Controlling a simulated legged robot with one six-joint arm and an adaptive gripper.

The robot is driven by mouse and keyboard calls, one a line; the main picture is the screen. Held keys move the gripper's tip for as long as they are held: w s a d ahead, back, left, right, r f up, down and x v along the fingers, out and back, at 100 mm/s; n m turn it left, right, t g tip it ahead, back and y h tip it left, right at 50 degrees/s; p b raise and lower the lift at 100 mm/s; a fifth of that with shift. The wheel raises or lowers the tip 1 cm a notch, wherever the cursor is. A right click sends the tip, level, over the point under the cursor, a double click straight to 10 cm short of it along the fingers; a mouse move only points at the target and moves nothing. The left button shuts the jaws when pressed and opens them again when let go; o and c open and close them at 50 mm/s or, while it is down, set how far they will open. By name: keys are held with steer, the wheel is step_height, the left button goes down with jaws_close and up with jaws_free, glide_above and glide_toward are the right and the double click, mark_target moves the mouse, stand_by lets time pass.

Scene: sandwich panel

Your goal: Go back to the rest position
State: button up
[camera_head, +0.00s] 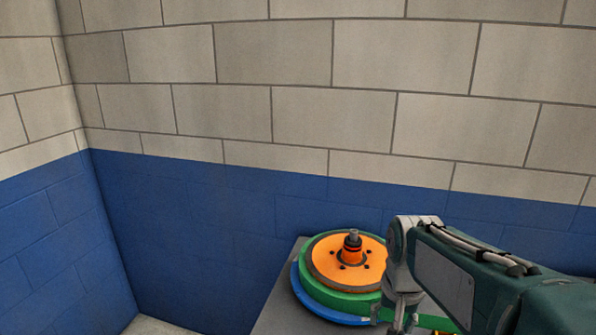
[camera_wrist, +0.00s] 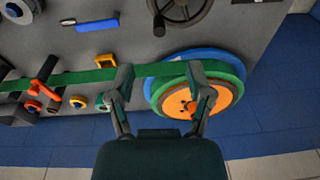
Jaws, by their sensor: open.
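My gripper (camera_wrist: 160,98) shows in the wrist view with its two fingers spread apart, open and with nothing held between them. My fingertips are not clear in the head view.
A grey panel (camera_wrist: 120,45) carries a dark handwheel (camera_wrist: 182,8), a blue bar (camera_wrist: 97,26), an orange lever (camera_wrist: 45,73) and several knobs. A green strip (camera_wrist: 75,77) runs across it. Walls of blue and pale blocks (camera_head: 180,230) stand behind and to the left.

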steer(key=s+a+r+n+t, duration=0.2)
steer(key=s+n+t, duration=0.2)
steer(key=s, duration=0.8)
steer(key=shift+s+a, duration=0.2)
steer(key=shift+s, duration=0.2)
